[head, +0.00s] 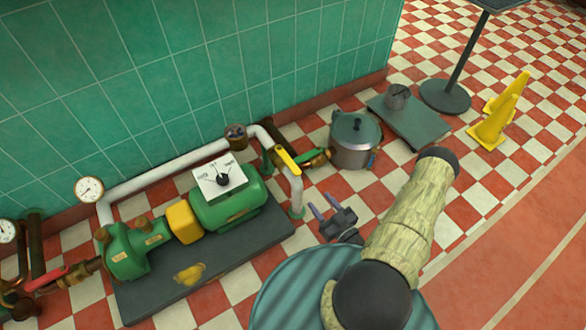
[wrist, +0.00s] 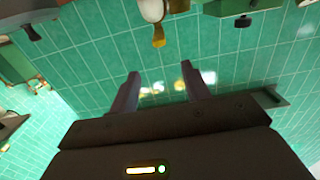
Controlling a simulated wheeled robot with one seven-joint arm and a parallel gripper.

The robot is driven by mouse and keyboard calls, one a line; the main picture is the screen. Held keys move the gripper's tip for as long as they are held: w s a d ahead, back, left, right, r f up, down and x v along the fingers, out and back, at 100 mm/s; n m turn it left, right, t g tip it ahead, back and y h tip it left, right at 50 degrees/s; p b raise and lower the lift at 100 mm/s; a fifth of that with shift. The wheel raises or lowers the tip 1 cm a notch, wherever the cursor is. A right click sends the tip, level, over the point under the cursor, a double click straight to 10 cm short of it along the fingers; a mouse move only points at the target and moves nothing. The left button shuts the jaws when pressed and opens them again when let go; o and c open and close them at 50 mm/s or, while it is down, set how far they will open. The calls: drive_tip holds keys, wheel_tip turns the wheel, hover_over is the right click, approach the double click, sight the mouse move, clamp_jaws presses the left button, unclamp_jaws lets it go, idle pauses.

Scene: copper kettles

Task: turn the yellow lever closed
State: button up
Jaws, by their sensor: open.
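The yellow lever (head: 288,159) sits on the white pipe near its bend, at the right end of the pump set. It slants down to the right in the head view. In the wrist view it shows at the top middle as a yellow handle (wrist: 158,36), hanging below a pale round part. My gripper (head: 321,202) is open and empty, in front of and to the right of the lever, apart from it. Its two fingers (wrist: 160,70) show in the wrist view, spread with only the tiled wall between them.
A green pump (head: 225,207) with a white dial box (head: 221,177) stands on a dark base left of the lever. A red lever (head: 47,280) is at far left. A metal pot (head: 355,140) stands right of the pipe. Yellow cones (head: 497,122) stand farther right.

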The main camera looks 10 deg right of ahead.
sight(293, 166)
drive_tip(key=shift+s, duration=0.1)
idle(0.3)
drive_tip(key=b+x, duration=0.7)
drive_tip(key=x, duration=0.9)
drive_tip(key=shift+w, duration=0.3)
drive_tip(key=shift+w+a+r, duration=0.1)
drive_tip(key=shift+w+r, duration=0.05)
drive_tip(key=shift+w, duration=0.3)
drive_tip(key=shift+c, duration=0.2)
clamp_jaws()
